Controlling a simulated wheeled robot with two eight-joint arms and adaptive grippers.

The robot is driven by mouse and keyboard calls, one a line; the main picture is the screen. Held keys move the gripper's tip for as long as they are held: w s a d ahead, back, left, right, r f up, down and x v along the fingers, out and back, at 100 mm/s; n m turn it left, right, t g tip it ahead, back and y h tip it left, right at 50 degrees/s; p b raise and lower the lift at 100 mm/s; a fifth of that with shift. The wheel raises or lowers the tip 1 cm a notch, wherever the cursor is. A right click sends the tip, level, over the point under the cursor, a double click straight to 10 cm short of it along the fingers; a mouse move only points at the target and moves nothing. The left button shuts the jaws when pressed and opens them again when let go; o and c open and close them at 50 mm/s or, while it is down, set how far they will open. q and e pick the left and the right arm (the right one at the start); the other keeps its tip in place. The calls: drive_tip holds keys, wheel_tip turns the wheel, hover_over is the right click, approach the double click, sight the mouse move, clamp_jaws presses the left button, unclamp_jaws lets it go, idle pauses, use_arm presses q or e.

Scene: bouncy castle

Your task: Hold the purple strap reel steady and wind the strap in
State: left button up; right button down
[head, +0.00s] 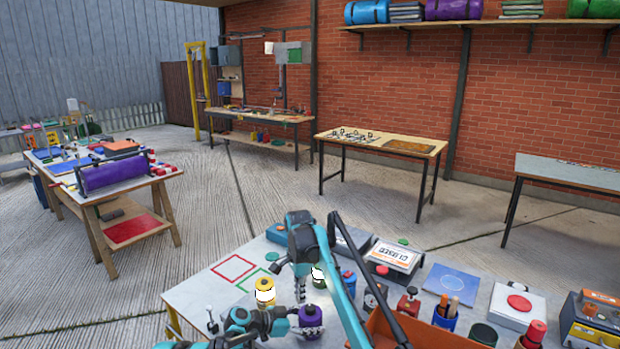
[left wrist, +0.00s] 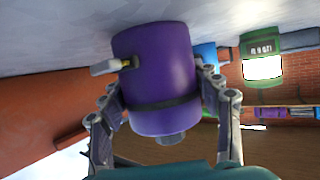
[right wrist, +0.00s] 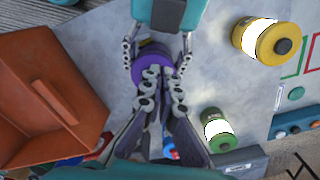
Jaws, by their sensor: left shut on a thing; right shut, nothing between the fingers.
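The purple strap reel (head: 311,322) is on the near table in the head view. My left gripper (head: 298,320) is shut on its sides, with one finger on each side. In the left wrist view the reel (left wrist: 157,60) has a dark band, a small knob at one end and a pale tab sticking out of its side. My right gripper (head: 301,294) points down just above the reel, its fingers shut and empty. In the right wrist view its fingertips (right wrist: 160,75) overlap the reel (right wrist: 150,60); I cannot tell whether they touch it. No long strap is clearly visible.
A yellow canister (head: 265,291) and a green one (head: 318,277) stand close by. An orange bin (right wrist: 45,95) is beside the reel. Jars, a blue pad (head: 451,284) and boxes crowd the table's right. The table's left, with red and green outlines, is mostly clear.

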sight(302, 313)
drive_tip(key=shift+s+d+f, duration=0.15)
drive_tip(key=shift+s+f, duration=0.1)
drive_tip(key=shift+f, duration=0.7)
drive_tip(key=shift+s+d+f, duration=0.1)
drive_tip(key=shift+s+f, duration=0.15)
drive_tip(key=shift+f, duration=0.7)
drive_tip(key=shift+w+d, duration=0.15)
drive_tip(key=shift+d, duration=0.05)
drive_tip(key=shift+w+a, duration=0.1)
drive_tip(key=shift+w, duration=0.4)
drive_tip(key=shift+a, duration=0.1)
drive_tip(key=shift+s+a, duration=0.2)
drive_tip(key=shift+a, duration=0.15)
use_arm(q)
drive_tip(key=o, duration=1.6)
drive_tip(key=shift+o, duration=0.2)
